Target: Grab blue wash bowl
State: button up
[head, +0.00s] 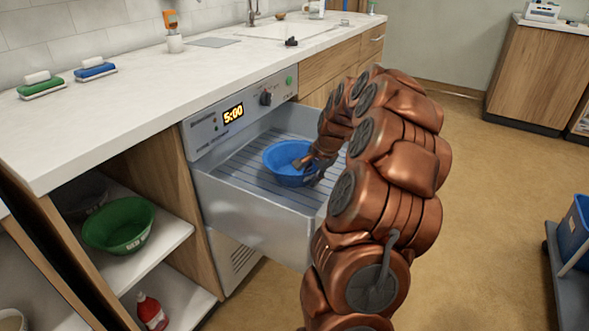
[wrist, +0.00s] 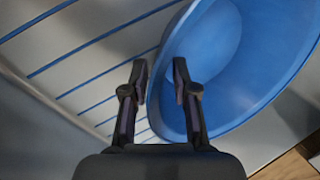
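The blue wash bowl (head: 283,172) sits in the pulled-out metal drawer (head: 250,222), on its ribbed rack. My gripper (head: 301,163) reaches in from the right, at the bowl's right side. In the wrist view the bowl (wrist: 255,95) fills the right half. My gripper (wrist: 160,70) is open there, its two fingers apart on either side of the bowl's near rim. Some space shows between the fingers and the wall, and I cannot tell whether either finger touches it. My arm hides part of the drawer's right side.
The drawer belongs to a unit with a 5:00 display (head: 233,114) under the white counter (head: 110,110). A green bowl (head: 118,226) and a red bottle (head: 151,311) stand on open shelves at left. A trolley with a blue bin (head: 575,240) is at right. Floor between is clear.

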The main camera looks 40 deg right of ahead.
grip_shut()
dwell(0.4)
